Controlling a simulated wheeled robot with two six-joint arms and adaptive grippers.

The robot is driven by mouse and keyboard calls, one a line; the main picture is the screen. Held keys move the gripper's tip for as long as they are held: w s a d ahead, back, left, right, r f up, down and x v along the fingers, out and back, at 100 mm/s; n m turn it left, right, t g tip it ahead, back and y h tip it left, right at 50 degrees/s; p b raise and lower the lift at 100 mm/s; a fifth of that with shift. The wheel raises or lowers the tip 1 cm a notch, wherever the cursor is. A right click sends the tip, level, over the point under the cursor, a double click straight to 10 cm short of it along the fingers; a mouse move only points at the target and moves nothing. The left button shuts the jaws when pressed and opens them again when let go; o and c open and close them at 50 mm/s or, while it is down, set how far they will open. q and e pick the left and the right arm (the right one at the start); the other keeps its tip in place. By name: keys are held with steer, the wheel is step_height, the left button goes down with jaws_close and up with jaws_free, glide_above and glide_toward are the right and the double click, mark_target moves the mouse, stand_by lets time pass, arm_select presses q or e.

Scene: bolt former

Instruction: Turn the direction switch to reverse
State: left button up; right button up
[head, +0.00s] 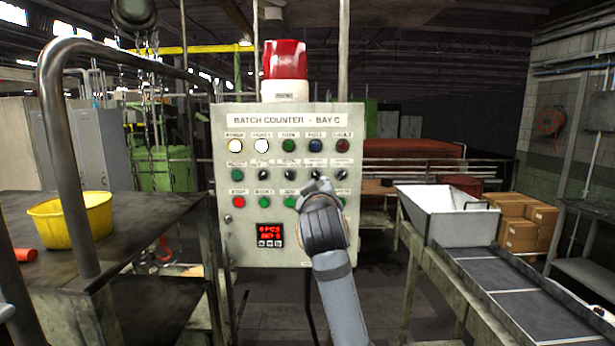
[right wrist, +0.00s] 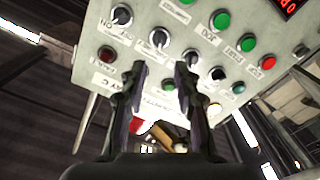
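The grey control panel (head: 290,225) marked "BATCH COUNTER - BAY C" carries a row of black rotary switches under its lamps. I cannot read which one is the direction switch. In the right wrist view the panel appears upside down, with switches such as the rightmost one (right wrist: 122,14) and its neighbour (right wrist: 158,38). My right gripper (right wrist: 160,68) is open and empty; its two fingers point at the panel, with the neighbour switch just beyond the gap between the tips. In the head view my right gripper (head: 318,188) covers part of the lower right panel. My left gripper is not in view.
Buttons and a red digital display (head: 269,236) sit below the switches. A red beacon (head: 285,62) tops the panel. A bench with a yellow bucket (head: 70,220) and a metal rail stands left. A conveyor with a white bin (head: 447,215) stands right.

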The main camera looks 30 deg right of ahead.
mark_target(316, 176)
steer(key=p+x, duration=0.4)
steer(key=x, duration=0.5)
steer(key=shift+w+d+r+p, duration=0.1)
steer(key=shift+r+p, duration=0.05)
steer(key=shift+p, duration=0.15)
steer(key=shift+w+d, duration=0.1)
steer(key=shift+w, duration=0.25)
steer(key=shift+s, duration=0.1)
jaws_close()
